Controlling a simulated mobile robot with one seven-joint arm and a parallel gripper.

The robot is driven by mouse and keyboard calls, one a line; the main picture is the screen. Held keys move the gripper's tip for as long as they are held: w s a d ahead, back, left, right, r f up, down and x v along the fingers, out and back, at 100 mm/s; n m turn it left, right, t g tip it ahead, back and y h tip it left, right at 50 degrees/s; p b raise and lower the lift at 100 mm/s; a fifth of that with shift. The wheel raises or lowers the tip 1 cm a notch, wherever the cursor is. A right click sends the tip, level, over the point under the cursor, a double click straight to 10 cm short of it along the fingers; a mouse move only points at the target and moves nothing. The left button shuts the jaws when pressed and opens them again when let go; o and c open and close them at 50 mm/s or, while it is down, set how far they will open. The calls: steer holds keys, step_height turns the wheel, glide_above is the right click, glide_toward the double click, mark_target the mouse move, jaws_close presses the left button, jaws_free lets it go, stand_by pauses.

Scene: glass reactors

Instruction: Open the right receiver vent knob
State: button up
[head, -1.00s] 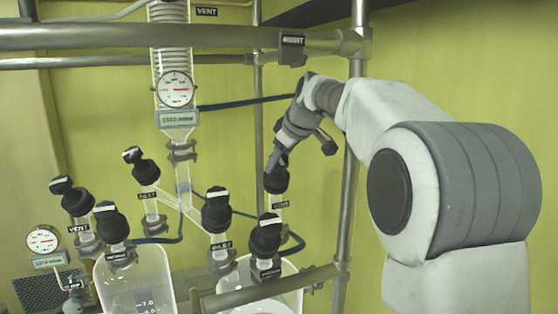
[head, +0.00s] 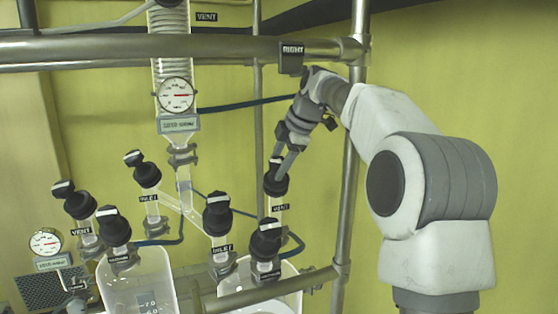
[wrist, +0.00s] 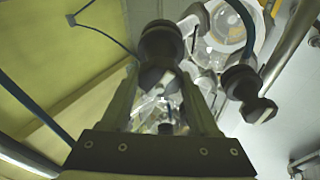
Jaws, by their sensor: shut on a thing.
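The right receiver vent knob (head: 276,184) is a black ribbed cap on a glass neck labelled VENT, at the right of the glassware in the head view. My gripper (head: 283,160) reaches down to it from above, and its two fingers are closed on the knob's top grip. In the wrist view the knob (wrist: 161,42) sits at the fingertips, with its pale-marked grip between the fingers of my gripper (wrist: 160,74). The fingers partly hide the knob's top, so its exact angle is hard to tell.
A black knob (head: 265,240) stands just below on the right vessel. The INLET knob (head: 217,215) is to the left.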

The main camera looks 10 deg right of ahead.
steer(key=shift+n, duration=0.7)
steer(key=shift+g, duration=0.3)
steer(key=o, duration=1.4)
